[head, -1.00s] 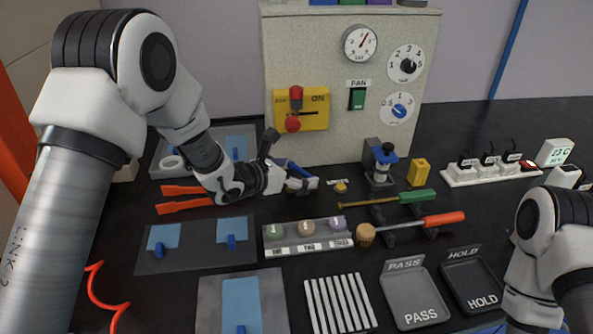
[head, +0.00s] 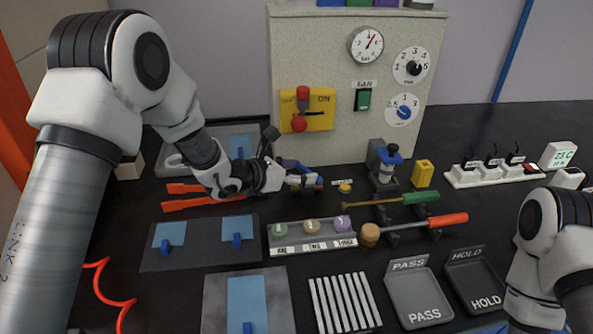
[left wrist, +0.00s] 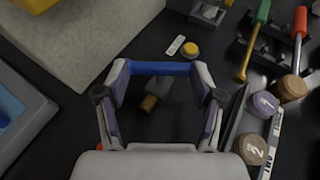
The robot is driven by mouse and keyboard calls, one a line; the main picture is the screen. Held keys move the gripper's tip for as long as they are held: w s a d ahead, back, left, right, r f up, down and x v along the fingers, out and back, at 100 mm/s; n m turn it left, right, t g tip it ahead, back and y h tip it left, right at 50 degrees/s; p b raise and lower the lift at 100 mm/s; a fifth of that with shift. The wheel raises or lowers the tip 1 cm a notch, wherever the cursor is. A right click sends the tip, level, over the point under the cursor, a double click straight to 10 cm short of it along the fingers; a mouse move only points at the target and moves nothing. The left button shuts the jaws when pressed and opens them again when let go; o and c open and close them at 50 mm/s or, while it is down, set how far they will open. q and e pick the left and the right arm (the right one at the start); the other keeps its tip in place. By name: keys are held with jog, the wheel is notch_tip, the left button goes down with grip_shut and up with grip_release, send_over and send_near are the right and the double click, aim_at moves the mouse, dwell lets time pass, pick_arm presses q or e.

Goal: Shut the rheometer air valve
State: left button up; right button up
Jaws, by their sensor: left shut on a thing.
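The air valve shows in the left wrist view as a small grey and brass body (left wrist: 153,97) on the black bench, with a blue handle bar (left wrist: 160,68) above it. My left gripper (left wrist: 160,70) is shut on the blue handle, whose bar spans from one fingertip to the other. In the head view my left gripper (head: 302,178) is low over the bench in front of the rheometer cabinet (head: 345,155) and hides most of the valve. My right arm (head: 540,260) is at the right edge; its gripper is not in view.
A yellow button (head: 345,188) and a blue-topped stand (head: 384,165) are right of the valve. Red-handled tongs (head: 190,204) lie to the left. A rack with several colored pieces (head: 312,243) stands in front, with screwdriver-like tools (head: 415,229) at its right.

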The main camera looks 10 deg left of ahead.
pick_arm(q)
jog(key=shift+w+m+g+h, duration=0.15)
jog(key=shift+m+g+h, duration=0.25)
jog(key=shift+m+h, duration=0.15)
jog(key=m+g+h, duration=0.1)
jog(key=m+g+h+p, duration=0.1)
jog(key=m, duration=0.1)
jog(key=shift+w+a+f+g, duration=0.1)
jog(key=shift+w+a+g, duration=0.1)
jog(key=shift+g, duration=0.1)
jog(key=shift+w+f+m+g+h+p, duration=0.15)
jog(key=shift+m+g+h+p, duration=0.4)
jog(key=shift+m+g, duration=0.45)
jog(key=shift+c, duration=0.2)
jog(key=shift+f+g, duration=0.1)
jog(key=shift+g, duration=0.2)
jog(key=o, duration=1.3)
jog(key=shift+d, duration=0.3)
jog(key=shift+w+d, duration=0.1)
jog(key=shift+d, duration=0.15)
jog(key=shift+a, duration=0.15)
